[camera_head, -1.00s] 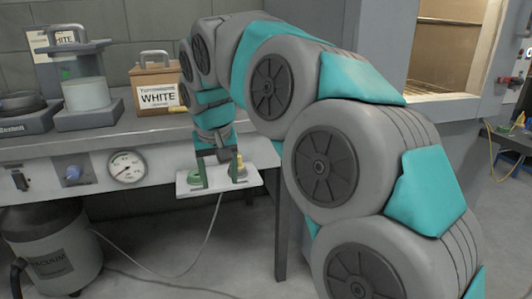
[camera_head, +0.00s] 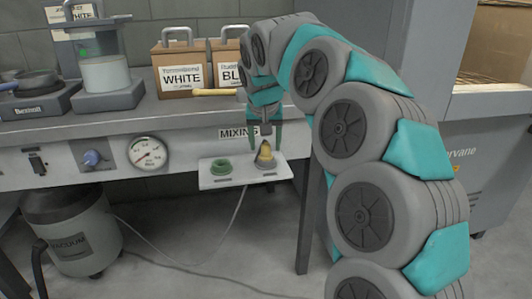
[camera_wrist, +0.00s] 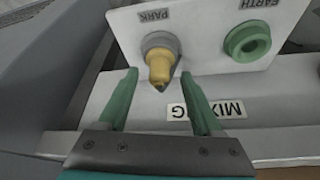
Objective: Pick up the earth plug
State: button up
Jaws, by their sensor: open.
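The yellow plug (camera_head: 265,154) with a dark tip stands in the grey PARK socket (camera_wrist: 160,40) on a small white shelf panel (camera_head: 235,180) below the bench edge. It also shows in the wrist view (camera_wrist: 159,67), with its tip toward my gripper. The green ring-shaped EARTH socket (camera_head: 221,168) is beside it, and is empty; it is at the upper right in the wrist view (camera_wrist: 248,41). My gripper (camera_wrist: 160,80) is open, with a green finger on either side of the plug's tip. Whether the fingers touch it cannot be told. In the head view my gripper (camera_head: 266,138) is just above the plug.
A bench (camera_head: 190,108) with a MIXING label (camera_head: 240,133) lies close behind the panel. A vacuum canister (camera_head: 75,228) stands on the floor at left. A thin cable hangs below the panel.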

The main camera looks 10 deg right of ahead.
jog(key=shift+x, duration=0.85)
grip_shut()
